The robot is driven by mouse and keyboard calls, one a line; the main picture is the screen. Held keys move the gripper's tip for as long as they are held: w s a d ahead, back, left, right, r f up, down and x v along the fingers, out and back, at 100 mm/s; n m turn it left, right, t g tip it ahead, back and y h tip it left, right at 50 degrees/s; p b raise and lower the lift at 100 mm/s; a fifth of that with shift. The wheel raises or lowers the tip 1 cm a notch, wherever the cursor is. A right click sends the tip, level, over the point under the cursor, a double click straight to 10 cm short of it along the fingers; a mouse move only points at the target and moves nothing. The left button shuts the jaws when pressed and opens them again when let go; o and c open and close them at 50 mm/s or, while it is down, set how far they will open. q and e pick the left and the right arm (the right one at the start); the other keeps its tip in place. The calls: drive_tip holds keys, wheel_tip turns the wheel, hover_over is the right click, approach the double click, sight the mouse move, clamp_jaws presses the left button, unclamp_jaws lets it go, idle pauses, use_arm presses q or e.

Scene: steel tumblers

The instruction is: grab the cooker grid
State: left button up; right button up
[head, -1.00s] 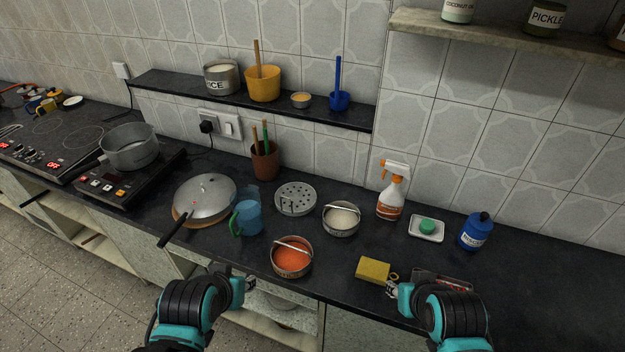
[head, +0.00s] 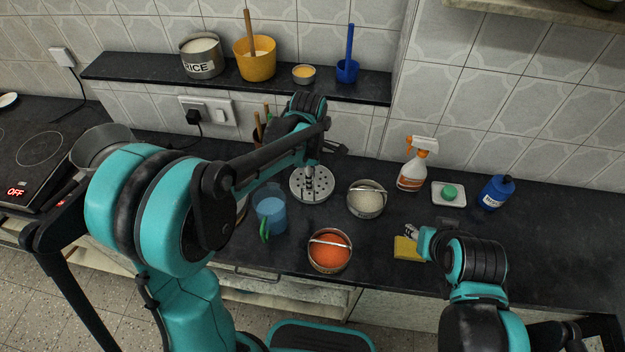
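The cooker grid (head: 297,190) is a round, pale steel disc with holes, lying flat on the dark counter behind the tins. My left arm reaches over the counter, and my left gripper (head: 312,180) points down over the middle of the grid, hiding part of it. Its silver fingertips look close to the disc, but I cannot tell whether they touch it or how far apart they are. My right gripper (head: 411,231) is low over the front of the counter beside the yellow sponge (head: 407,249); its fingers are too small to read.
Close around the grid are a blue mug (head: 270,212), a tin of white grains (head: 366,203) and a tin of orange contents (head: 329,256). A spray bottle (head: 412,172), soap dish (head: 449,201) and blue bottle (head: 496,192) stand right. A shelf (head: 140,72) runs above.

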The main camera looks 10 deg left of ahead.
sight(314, 200)
use_arm(q)
drive_tip(key=shift+n, duration=0.6)
drive_tip(key=f+b, duration=0.1)
drive_tip(key=f, duration=0.2)
drive_tip(key=w+f+b, duration=0.1)
drive_tip(key=f, duration=0.2)
drive_tip(key=d+f+b, duration=0.1)
drive_tip(key=f, duration=0.2)
drive_tip(key=shift+w, duration=0.2)
drive_tip(key=shift+r, duration=0.1)
drive_tip(key=shift+c, duration=0.3)
clamp_jaws()
